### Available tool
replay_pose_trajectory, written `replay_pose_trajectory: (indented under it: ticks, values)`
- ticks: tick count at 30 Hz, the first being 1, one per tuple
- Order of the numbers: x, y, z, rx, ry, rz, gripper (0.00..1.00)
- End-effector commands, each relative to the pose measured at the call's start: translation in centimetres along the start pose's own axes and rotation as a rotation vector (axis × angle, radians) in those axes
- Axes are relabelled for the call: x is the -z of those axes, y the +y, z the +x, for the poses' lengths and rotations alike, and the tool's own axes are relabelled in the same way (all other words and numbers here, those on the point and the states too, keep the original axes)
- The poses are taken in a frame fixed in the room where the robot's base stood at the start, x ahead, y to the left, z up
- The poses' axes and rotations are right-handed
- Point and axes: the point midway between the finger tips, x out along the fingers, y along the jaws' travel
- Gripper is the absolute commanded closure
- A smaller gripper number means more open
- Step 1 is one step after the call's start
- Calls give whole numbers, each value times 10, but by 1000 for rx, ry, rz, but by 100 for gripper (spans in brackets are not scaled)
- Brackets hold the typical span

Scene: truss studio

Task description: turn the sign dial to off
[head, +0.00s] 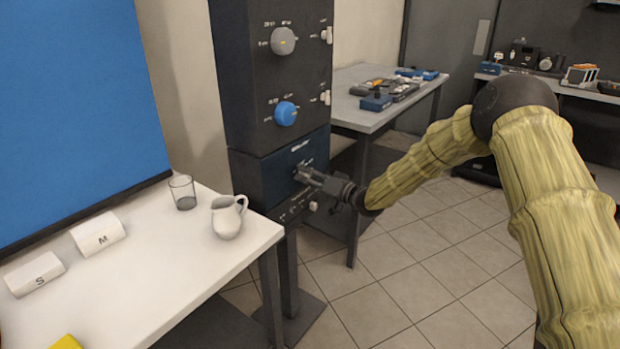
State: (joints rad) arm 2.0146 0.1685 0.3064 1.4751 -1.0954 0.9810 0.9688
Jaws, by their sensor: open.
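A dark panel tower (238,90) stands in the middle of the head view. It carries a grey dial (283,41) at the top and a blue dial (285,113) below it, each with small labels around it that are too small to read. A dark blue unit (275,172) sits lower on the tower. My gripper (303,174) is open, with its fingertips at the front of this unit. A control there is mostly hidden by the fingers, so I cannot tell which dial is the sign dial or whether the fingers touch it.
A grey bench (357,115) with devices stands behind the tower. Tiled floor (420,265) is open at right.

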Motion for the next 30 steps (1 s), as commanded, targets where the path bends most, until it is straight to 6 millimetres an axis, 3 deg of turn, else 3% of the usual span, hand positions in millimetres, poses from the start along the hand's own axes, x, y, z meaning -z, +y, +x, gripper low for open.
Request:
replay_pose_trajectory:
  ticks: [5,12,13,23,30]
  values:
    - [0,0,0,0,0,0,44]
    - [0,0,-1,-1,0,0,88]
    - [0,0,-1,-1,0,0,90]
    - [0,1,-1,-1,2,-39,90]
    - [-2,2,-1,4,7,-176,90]
